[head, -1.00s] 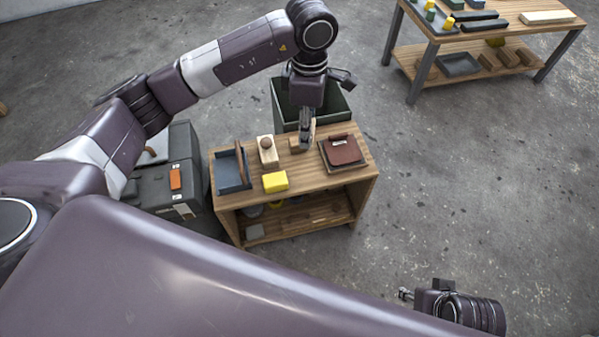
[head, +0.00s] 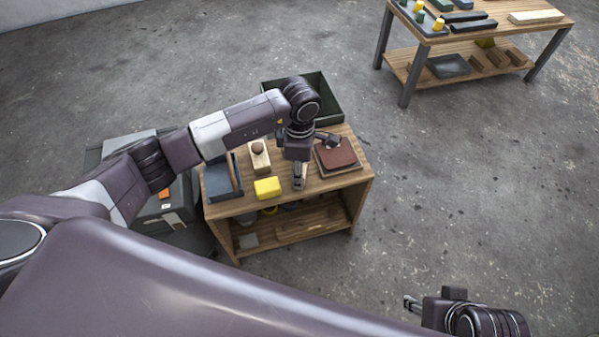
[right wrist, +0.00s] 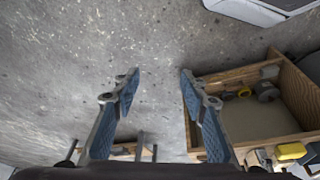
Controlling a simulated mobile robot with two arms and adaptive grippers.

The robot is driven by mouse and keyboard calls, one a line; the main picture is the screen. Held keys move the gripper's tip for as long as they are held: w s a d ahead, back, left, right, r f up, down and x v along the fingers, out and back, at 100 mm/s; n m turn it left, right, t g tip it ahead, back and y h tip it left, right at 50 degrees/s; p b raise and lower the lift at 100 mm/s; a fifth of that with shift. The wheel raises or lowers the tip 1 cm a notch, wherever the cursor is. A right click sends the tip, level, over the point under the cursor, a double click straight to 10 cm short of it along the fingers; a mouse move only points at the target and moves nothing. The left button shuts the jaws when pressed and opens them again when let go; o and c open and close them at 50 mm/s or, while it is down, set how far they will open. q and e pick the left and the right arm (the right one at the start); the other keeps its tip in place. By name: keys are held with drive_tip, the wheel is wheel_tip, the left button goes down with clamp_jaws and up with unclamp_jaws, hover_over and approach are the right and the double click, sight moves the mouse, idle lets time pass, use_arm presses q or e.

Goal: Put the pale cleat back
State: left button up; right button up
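My left gripper (head: 299,184) points down over the front part of the small wooden table (head: 330,192), right of a yellow block (head: 267,188). Its fingers look close together, but I cannot tell whether anything is between them. A small wooden block seen on this table earlier is not visible now; my left wrist covers that area. I cannot single out the pale cleat for sure; a long pale bar (head: 536,16) lies on the far table. My right gripper (head: 412,304) is off to the lower right, away from the table. In the right wrist view it is open and empty (right wrist: 158,82).
The small table also carries a grey-blue tray (head: 222,180), a pale block with a brown knob (head: 259,157) and a reddish-brown pad (head: 336,154). A dark green bin (head: 327,92) stands behind. A grey case (head: 170,210) is at left. Floor at right is clear.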

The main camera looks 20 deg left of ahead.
drive_tip(key=shift+w, duration=0.1)
use_arm(q)
drive_tip(key=o, duration=1)
use_arm(e)
drive_tip(key=shift+w+a+r, duration=0.1)
drive_tip(key=shift+w+a, duration=0.05)
drive_tip(key=shift+w, duration=0.25)
drive_tip(key=shift+s, duration=0.1)
